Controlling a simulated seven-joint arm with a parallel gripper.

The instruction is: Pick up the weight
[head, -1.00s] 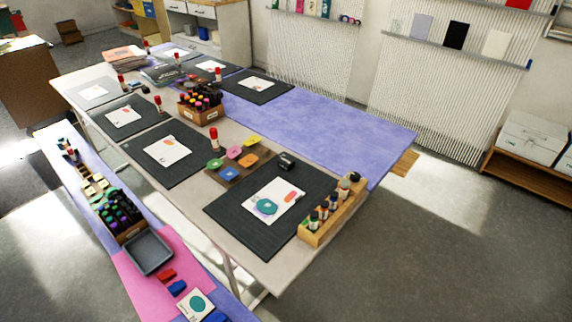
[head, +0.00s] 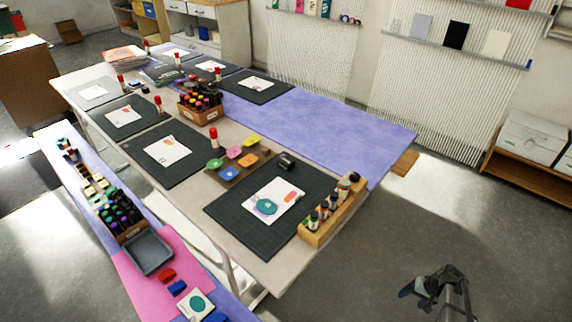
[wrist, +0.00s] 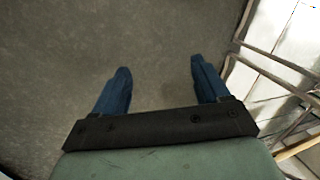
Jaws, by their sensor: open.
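A small dark rounded object (head: 286,160), which looks like the weight, sits at the far edge of the nearest dark cutting mat (head: 232,205), beside the colored paint dishes. It is too small to make out in detail. My gripper (head: 418,284) is at the lower right in the head view, out over the floor and well to the right of the table. In the wrist view my gripper (wrist: 160,68) has its two blue fingers wide apart, with nothing between them but grey floor. The weight is not in the wrist view.
A wooden rack of small bottles (head: 332,212) stands on the table's near right edge, between my gripper and the dark object. A brown box of markers (head: 202,114) and a red-capped glue stick (head: 213,138) stand farther back. A table leg frame shows in the wrist view (wrist: 275,65).

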